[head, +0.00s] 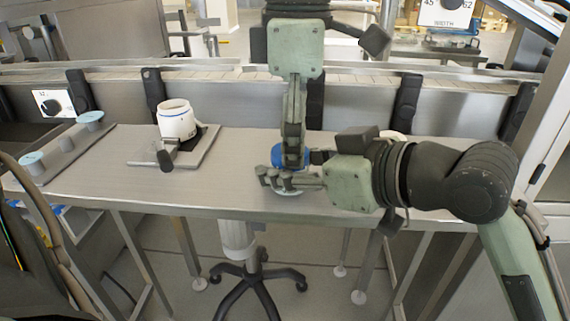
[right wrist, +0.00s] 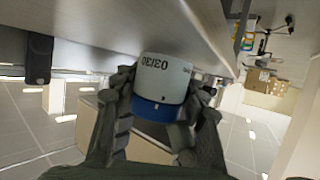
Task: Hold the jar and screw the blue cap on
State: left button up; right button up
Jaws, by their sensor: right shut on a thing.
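A white jar (right wrist: 165,75) with dark print stands on the metal table in my right wrist view, where the picture is inverted. The blue cap (right wrist: 157,110) sits at its top, level with the jar; I cannot tell how tight it is. In the head view the blue cap (head: 277,155) shows behind the fingers and the jar is mostly hidden. My right gripper (head: 268,179) comes in from the right and is shut on the jar, a finger on each side. My left gripper (head: 293,160) points down from above, its fingertips at the cap. Its finger gap is hidden.
A second white jar (head: 176,122) stands on a metal plate (head: 200,150) to the left. Pale blue round pieces (head: 33,159) sit on a strip at the far left. A conveyor wall with black brackets (head: 408,100) runs behind. The table between is clear.

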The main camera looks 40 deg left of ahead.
pick_arm(q)
jog(key=shift+w+n, duration=0.1)
jog(key=shift+n, duration=0.2)
jog(key=n, duration=0.5)
jog(key=shift+w+n, duration=0.25)
jog(key=shift+n, duration=0.05)
jog(key=n, duration=0.5)
jog(key=shift+w+a+n, duration=0.1)
jog(key=shift+w+n, duration=0.15)
jog(key=shift+n, duration=0.05)
grip_shut()
jog(key=m, duration=0.4)
jog(key=shift+s+d, duration=0.1)
jog(key=shift+d, duration=0.2)
jog(key=shift+m, duration=0.9)
